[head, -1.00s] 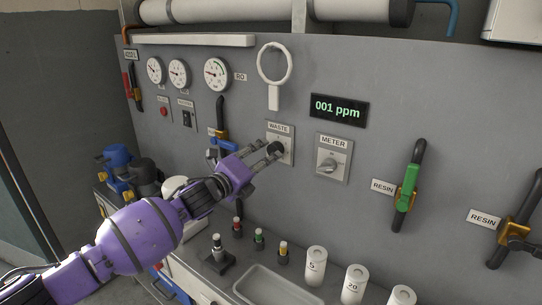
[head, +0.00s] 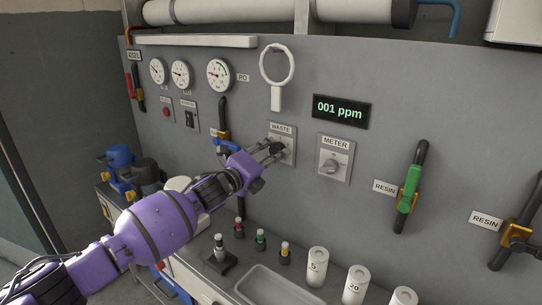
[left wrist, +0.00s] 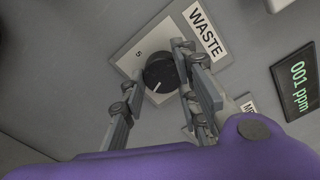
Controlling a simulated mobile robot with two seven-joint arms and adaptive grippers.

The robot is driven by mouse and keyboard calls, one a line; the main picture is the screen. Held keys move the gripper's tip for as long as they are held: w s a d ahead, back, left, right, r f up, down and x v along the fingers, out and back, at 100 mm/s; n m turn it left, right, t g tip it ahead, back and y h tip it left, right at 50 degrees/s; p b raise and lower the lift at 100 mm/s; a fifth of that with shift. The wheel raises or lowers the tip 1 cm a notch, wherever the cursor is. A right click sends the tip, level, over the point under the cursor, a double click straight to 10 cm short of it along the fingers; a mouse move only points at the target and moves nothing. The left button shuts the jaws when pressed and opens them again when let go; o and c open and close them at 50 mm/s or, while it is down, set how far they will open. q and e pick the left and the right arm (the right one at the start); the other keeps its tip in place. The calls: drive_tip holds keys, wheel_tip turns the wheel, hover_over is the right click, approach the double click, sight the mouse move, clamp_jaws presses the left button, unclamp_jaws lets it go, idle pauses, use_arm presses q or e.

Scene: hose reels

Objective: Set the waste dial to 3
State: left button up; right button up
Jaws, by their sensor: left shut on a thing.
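The waste dial (left wrist: 159,73) is a round black knob with a white pointer line on a light square plate (left wrist: 128,60) under a WASTE label (left wrist: 204,33). A "5" shows on the plate near the knob; other numbers are hidden or out of view. In the head view the waste plate (head: 291,152) is on the grey panel, with its knob mostly covered by my gripper. My left gripper (left wrist: 158,88) has its fingers on both sides of the knob and is shut on it; it also shows in the head view (head: 275,151). My right gripper is not in view.
A white ring handle (head: 277,68) hangs above. A counter below holds small bottles, a tray (head: 280,287) and white cylinders (head: 317,267).

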use_arm(q)
drive_tip(key=shift+n, duration=0.5)
drive_tip(key=shift+f+n+p, duration=0.25)
drive_tip(key=shift+n+p, duration=0.1)
drive_tip(key=shift+n, duration=0.35)
drive_tip(key=shift+f, duration=0.15)
drive_tip(key=o, duration=1)
drive_tip(key=shift+f, duration=0.1)
drive_tip(key=shift+s+r, duration=0.15)
drive_tip(key=shift+r, duration=0.1)
drive_tip(key=v, duration=1.2)
